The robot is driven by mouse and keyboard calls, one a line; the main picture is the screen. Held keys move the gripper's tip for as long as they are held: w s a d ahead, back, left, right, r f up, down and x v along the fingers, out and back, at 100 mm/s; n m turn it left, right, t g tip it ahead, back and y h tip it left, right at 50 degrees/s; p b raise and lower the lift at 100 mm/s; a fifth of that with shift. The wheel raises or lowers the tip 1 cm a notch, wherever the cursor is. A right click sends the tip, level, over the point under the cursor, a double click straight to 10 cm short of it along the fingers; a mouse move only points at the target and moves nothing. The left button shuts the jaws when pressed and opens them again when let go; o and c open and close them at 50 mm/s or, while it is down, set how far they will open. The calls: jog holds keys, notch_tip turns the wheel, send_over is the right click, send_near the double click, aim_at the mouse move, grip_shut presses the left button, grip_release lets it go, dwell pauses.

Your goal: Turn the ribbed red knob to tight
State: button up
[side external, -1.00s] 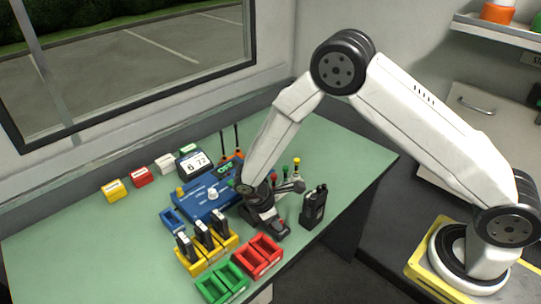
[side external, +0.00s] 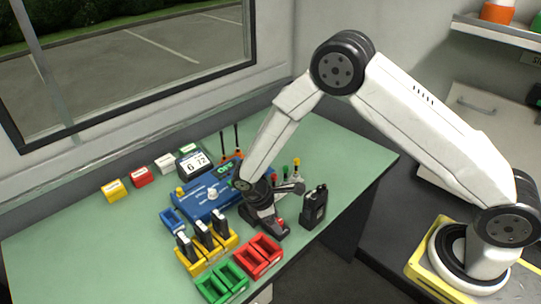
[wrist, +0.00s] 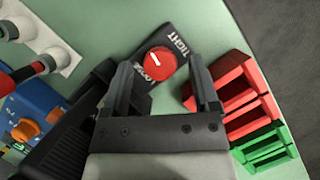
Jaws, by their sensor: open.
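The red knob (wrist: 158,64) shows in the wrist view on a black plate (wrist: 180,36). The plate carries the white words TIGHT and LOOSE. A short white mark on the knob's face sits toward its upper left. My gripper (wrist: 162,66) is open, with one finger on each side of the knob. The wrist view does not settle whether either finger touches it. In the side view my gripper (side external: 272,222) is low over the bench, right of the blue box, and largely hides the knob and plate.
A black handheld radio (side external: 314,206) stands close right of my gripper. Red bins (side external: 258,257), green bins (side external: 222,283) and yellow holders (side external: 207,251) with black units lie in front. The blue box (side external: 205,200) is on the left. Free bench lies at the far left.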

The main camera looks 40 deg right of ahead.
jog(key=v, duration=0.7)
jog(key=shift+r, duration=0.35)
jog(key=s+n+t, duration=0.1)
jog(key=n, duration=0.3)
jog(key=s+n+t, duration=0.1)
jog(key=n+t, duration=0.1)
jog(key=n, duration=0.3)
jog(key=s+n+t, duration=0.2)
jog(key=n, duration=0.2)
jog(key=shift+n, duration=0.3)
jog(key=shift+w+f, duration=0.1)
jog(key=shift+x, duration=3.8)
